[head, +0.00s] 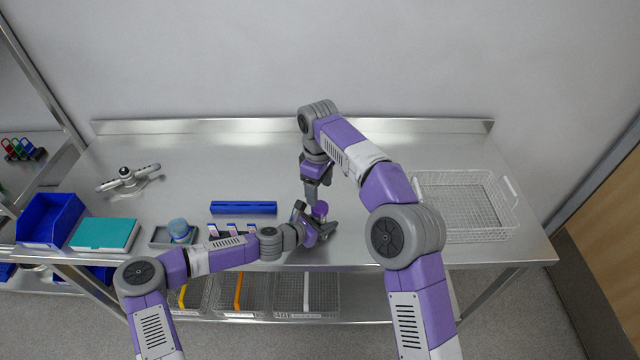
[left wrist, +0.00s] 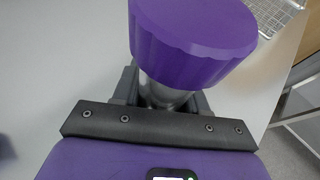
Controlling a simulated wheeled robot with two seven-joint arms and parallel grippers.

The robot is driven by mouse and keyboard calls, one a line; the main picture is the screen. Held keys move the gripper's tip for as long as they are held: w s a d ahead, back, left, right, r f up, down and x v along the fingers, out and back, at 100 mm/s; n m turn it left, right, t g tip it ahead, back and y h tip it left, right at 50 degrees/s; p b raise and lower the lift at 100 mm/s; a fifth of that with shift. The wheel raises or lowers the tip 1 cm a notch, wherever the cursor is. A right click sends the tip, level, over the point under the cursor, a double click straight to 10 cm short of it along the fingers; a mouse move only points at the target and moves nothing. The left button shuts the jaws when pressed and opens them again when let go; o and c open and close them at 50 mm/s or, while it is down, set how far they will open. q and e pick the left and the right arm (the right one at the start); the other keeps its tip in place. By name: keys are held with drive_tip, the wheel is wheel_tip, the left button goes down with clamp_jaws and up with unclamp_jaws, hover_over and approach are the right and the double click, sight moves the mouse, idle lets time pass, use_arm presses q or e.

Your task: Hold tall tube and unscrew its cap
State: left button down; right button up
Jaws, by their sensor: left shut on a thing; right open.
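The tall tube has a ribbed purple cap (head: 320,209), which shows large in the left wrist view (left wrist: 194,36). Its grey body (left wrist: 165,95) shows below the cap, between the jaws. My left gripper (head: 318,227) is shut on the tube, just under the cap, near the front of the table. My right gripper (head: 311,196) points down from above, close beside the cap in the head view. It is open; its fingertips are small, and I cannot tell whether they touch the cap. The lower tube is hidden by the left gripper.
A blue rack (head: 243,208) lies left of the grippers. A wire basket (head: 468,236) is on the right. The table's back middle is clear.

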sight(320, 206)
drive_tip(key=m, duration=0.5)
drive_tip(key=shift+m, duration=0.3)
drive_tip(key=m, duration=1)
drive_tip(key=shift+r, duration=0.15)
drive_tip(key=m, duration=0.5)
drive_tip(key=shift+w+d+r+m, duration=0.1)
drive_tip(key=shift+m, duration=0.2)
drive_tip(key=shift+f, duration=3.95)
drive_tip(key=c, duration=1.1)
drive_tip(key=n, duration=0.6)
